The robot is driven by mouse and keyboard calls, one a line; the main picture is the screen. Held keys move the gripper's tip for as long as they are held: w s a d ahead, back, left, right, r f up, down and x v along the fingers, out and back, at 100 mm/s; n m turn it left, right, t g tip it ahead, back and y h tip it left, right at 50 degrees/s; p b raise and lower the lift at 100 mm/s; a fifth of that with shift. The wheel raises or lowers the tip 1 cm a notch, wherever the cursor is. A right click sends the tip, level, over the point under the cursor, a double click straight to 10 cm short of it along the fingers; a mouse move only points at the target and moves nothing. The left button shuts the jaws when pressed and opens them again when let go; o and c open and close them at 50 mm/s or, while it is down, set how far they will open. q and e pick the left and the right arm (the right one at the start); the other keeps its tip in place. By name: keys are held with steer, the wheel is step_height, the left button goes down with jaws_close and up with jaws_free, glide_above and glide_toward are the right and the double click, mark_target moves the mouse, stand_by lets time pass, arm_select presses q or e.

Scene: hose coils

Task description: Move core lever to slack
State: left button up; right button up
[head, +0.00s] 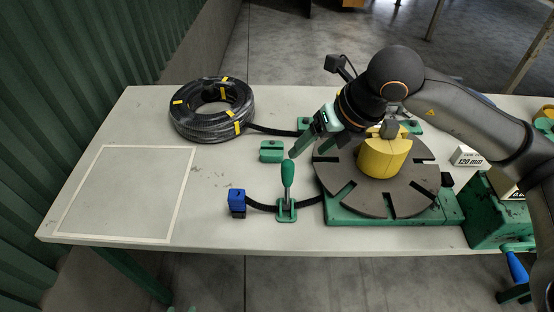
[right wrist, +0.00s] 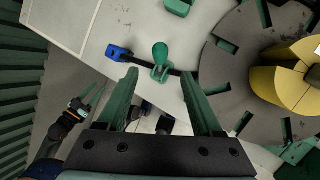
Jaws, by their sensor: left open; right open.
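A green-handled lever (head: 287,174) stands roughly upright on a small green base to the left of the turntable; it also shows in the right wrist view (right wrist: 160,52). A yellow split core (head: 384,157) with a grey piece (head: 389,129) on top sits mid-turntable; I cannot tell which of these is the core lever. My right gripper (head: 302,146) is open and empty, above and slightly right of the green handle. In the right wrist view its fingertips (right wrist: 159,78) lie either side of the lever's line, apart from it. My left gripper (right wrist: 88,103) shows small and open at the left.
The dark slotted turntable (head: 342,177) sits on a green base. A black hose coil (head: 211,112) with yellow bands lies at the back left. A blue block (head: 237,200) joins a dark strip by the lever. A white-outlined area (head: 125,195) at left is clear.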

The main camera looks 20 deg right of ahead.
mark_target(292, 167)
steer(key=p+x, duration=0.1)
steer(key=x, duration=1.1)
steer(key=shift+f, duration=0.2)
steer(key=shift+c, duration=0.4)
jaws_close()
stand_by(0.5)
